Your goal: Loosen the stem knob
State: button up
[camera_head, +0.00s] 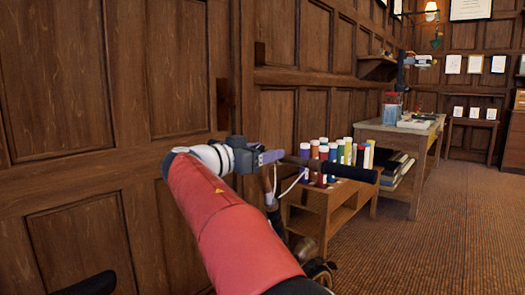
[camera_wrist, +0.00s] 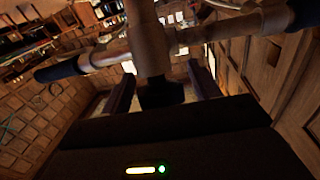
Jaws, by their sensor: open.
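A vehicle with handlebars stands ahead of my arm. One black handlebar grip (camera_head: 345,172) points right in the head view. In the wrist view the handlebar crosses the top, with a dark grip (camera_wrist: 60,71) at left and a thick stem (camera_wrist: 150,42) in the middle. A dark knob (camera_wrist: 161,94) shows low on the stem. My gripper (camera_head: 278,156) is at the handlebar. In the wrist view my gripper (camera_wrist: 162,88) is open, one finger on each side of the knob. I cannot tell whether either finger touches it. In the head view the knob is hidden.
A low wooden shelf (camera_head: 323,213) with several coloured bottles stands just behind the handlebar. A larger workbench (camera_head: 405,130) is farther right. The panelled wall (camera_head: 110,130) is close on the left. Carpet (camera_head: 430,235) at the right is clear.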

jog(key=c, duration=1)
jog(key=shift+o, duration=0.2)
jog(key=shift+f, duration=0.1)
jog(key=shift+n+b, duration=0.3)
jog(key=shift+b, duration=0.3)
